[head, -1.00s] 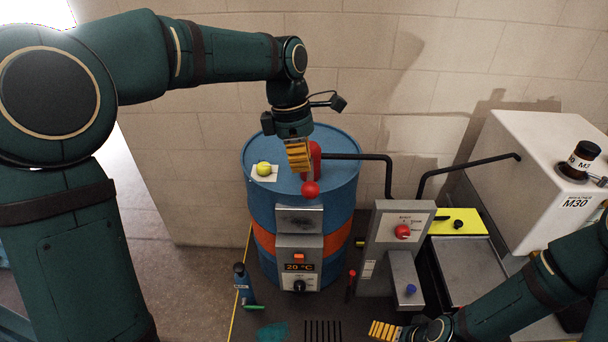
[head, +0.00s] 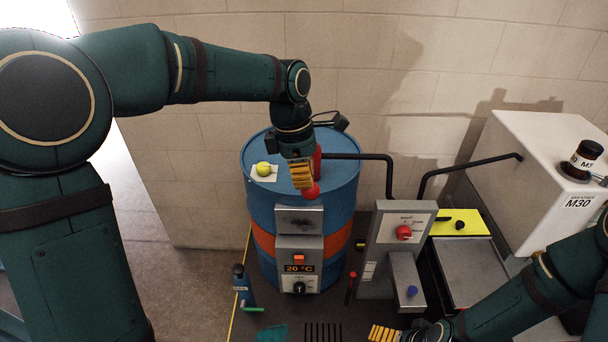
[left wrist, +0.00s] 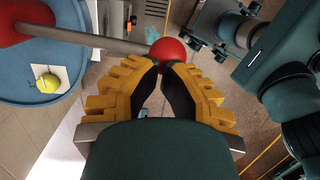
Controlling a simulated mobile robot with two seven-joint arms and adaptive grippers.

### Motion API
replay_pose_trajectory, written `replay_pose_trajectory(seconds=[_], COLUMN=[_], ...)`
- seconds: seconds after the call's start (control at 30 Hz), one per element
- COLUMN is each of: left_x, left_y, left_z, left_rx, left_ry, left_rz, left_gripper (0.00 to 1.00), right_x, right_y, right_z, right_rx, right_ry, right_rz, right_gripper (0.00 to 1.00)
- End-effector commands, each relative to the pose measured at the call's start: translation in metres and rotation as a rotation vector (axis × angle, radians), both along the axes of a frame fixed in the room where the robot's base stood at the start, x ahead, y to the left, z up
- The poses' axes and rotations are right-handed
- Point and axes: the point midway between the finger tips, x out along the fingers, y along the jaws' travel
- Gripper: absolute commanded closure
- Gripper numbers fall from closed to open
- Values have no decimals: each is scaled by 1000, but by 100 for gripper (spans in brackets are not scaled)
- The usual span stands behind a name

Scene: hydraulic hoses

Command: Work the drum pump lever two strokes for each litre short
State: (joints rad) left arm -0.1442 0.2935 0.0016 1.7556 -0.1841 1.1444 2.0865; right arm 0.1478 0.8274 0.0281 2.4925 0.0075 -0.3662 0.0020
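A blue drum (head: 345,190) with an orange band stands by the wall. A red hand pump (head: 318,160) sits on its lid, with a lever ending in a red ball knob (head: 311,191). My left gripper (head: 303,186) is at the knob, partly covering it. In the left wrist view, the grey lever rod (left wrist: 100,39) runs to the knob (left wrist: 167,51), just at my fingertips (left wrist: 164,67). The fingers are close together; whether they grip the knob is unclear. My right gripper (head: 383,333) is low at the front, its opening unclear.
A white M30 tank (head: 535,180) with a jar (head: 580,160) stands right, joined by a black pipe (head: 388,175). A grey panel (head: 402,228) with a red knob stands between. A blue bottle (head: 242,285) stands on the floor mat.

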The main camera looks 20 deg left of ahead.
Motion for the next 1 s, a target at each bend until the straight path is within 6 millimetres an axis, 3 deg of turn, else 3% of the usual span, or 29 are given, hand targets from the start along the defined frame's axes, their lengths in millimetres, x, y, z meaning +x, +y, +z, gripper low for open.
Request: replay_pose_trajectory(seconds=[0.33,0.5,0.73,1.0], left_x=[-15,-20,-22,-21], left_y=[-4,-6,-6,-6], left_z=[-44,-67,-94,-123], left_rx=[49,79,93,92], left_ry=[-174,-280,-320,-317], left_rz=[-3,-3,0,0], left_gripper=[100,100,100,100], right_x=[0,-12,-22,-16], right_y=[3,5,7,6], right_z=[-72,-103,-133,-156], right_rx=[-10,-4,1,-1], right_ry=[5,32,55,40], right_rz=[1,22,40,37], right_gripper=[0,0,0,0])
